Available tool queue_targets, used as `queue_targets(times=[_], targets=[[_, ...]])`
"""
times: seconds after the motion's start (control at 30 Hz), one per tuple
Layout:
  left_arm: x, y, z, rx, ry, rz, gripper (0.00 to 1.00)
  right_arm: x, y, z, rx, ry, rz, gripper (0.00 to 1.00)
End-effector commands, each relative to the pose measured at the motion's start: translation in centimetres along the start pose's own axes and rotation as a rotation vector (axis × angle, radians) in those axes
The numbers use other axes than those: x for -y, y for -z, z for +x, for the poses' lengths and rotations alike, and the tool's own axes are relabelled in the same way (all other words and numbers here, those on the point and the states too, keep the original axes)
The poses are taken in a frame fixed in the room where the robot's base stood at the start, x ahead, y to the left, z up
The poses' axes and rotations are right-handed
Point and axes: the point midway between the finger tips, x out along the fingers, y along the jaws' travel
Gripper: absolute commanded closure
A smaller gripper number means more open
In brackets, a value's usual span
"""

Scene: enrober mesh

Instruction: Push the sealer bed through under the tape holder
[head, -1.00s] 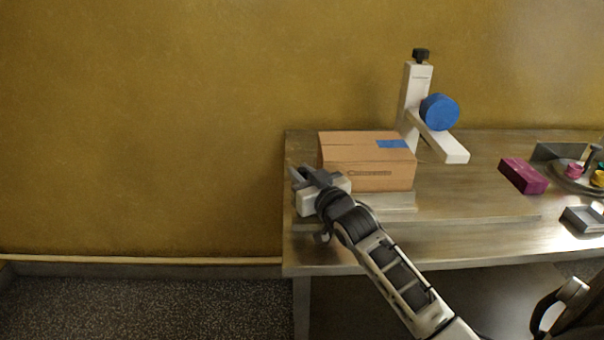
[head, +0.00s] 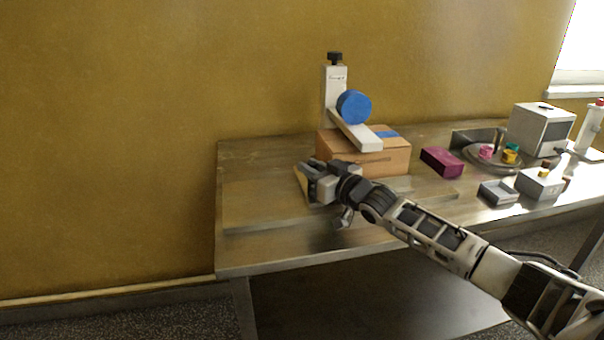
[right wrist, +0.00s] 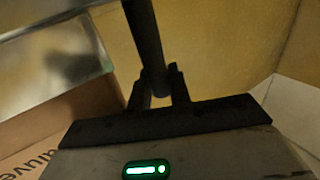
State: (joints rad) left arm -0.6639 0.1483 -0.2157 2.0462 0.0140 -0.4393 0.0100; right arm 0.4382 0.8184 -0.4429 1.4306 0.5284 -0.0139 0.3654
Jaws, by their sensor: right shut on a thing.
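The tape holder (head: 335,95) is a white upright with a black knob, a blue tape roll (head: 354,107) and a low white arm. A brown cardboard box (head: 385,160) with a blue patch stands under that arm and extends past it to the right. The sealer bed (head: 301,184) shows only as a pale edge left of the box; my right gripper (head: 312,170) hides much of it. That gripper is at the bed's left end. In the right wrist view its fingers (right wrist: 158,88) are closed around a dark bar (right wrist: 144,35). The left gripper is out of view.
The steel table (head: 255,195) is clear at its left end. To the right are a magenta block (head: 441,162), a round tray (head: 510,164) with small coloured items, a grey open box (head: 499,193) and a white machine (head: 541,128).

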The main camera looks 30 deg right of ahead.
Motion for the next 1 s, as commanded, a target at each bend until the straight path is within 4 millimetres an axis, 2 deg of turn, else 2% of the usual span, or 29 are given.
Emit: queue_targets(times=[0.03, 0.1, 0.3, 0.4, 0.6, 0.97, 1.0], targets=[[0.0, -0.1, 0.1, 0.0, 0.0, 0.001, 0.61, -1.5, 0.0, -0.6, 0.003, -0.006, -0.01, 1.0], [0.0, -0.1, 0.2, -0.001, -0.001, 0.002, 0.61, -2.8, 0.0, -1.3, 0.002, -0.006, -0.009, 1.0], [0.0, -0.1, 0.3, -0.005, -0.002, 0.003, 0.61, -5.9, 0.1, -2.9, 0.001, -0.009, -0.006, 1.0], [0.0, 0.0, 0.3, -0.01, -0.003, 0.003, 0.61, -6.8, 0.1, -3.4, 0.0, -0.009, -0.004, 1.0], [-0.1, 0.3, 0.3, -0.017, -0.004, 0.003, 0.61, -7.7, 0.2, -3.8, -0.002, -0.008, -0.002, 1.0], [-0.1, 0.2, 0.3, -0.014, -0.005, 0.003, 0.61, -7.9, 0.3, -3.9, -0.002, -0.011, -0.002, 1.0], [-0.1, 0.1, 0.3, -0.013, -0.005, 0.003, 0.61, -7.9, 0.3, -3.9, -0.002, -0.011, -0.002, 0.78]])
